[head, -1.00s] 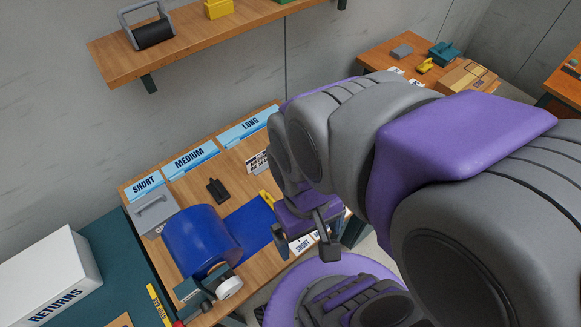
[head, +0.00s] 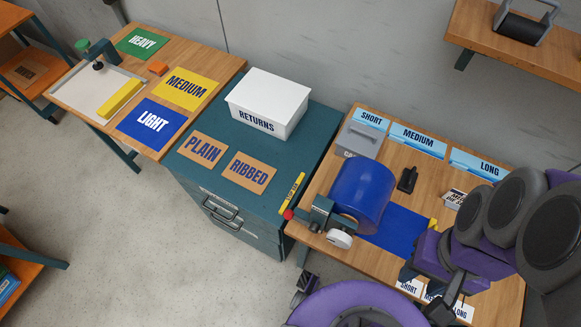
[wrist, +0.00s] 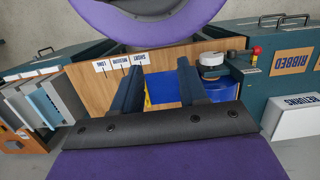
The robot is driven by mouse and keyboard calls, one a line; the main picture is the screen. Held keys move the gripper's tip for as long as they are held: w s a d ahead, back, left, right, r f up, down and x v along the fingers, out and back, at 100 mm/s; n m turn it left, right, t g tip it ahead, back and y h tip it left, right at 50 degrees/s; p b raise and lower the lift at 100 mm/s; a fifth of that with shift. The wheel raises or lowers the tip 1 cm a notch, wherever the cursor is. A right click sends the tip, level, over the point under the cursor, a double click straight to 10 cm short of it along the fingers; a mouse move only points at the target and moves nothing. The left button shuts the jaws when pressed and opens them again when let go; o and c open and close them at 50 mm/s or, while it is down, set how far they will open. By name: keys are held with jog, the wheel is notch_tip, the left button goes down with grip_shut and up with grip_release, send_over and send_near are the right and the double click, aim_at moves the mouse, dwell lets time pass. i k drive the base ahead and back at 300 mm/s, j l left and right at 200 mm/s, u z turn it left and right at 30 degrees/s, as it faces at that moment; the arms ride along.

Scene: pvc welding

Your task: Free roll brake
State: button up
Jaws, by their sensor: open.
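A large blue roll (head: 362,194) sits at the left end of the wooden bench. At its front end is a dark teal bracket (head: 319,213) with a round white knob (head: 339,239) and a red part (head: 288,214). Which part is the brake is not clear.
A blue sheet (head: 398,232) and a black tool (head: 407,180) lie right of the roll. A teal cabinet (head: 240,232) with a white RETURNS box (head: 267,103) adjoins on the left. A wooden shelf (head: 520,45) hangs above right. Open floor lies front left.

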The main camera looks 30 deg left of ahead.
aim_at(289, 214)
jog(key=u, duration=1.5)
jog(key=k+j+u, duration=0.2)
jog(key=k+j, duration=0.45)
jog(key=j, duration=0.15)
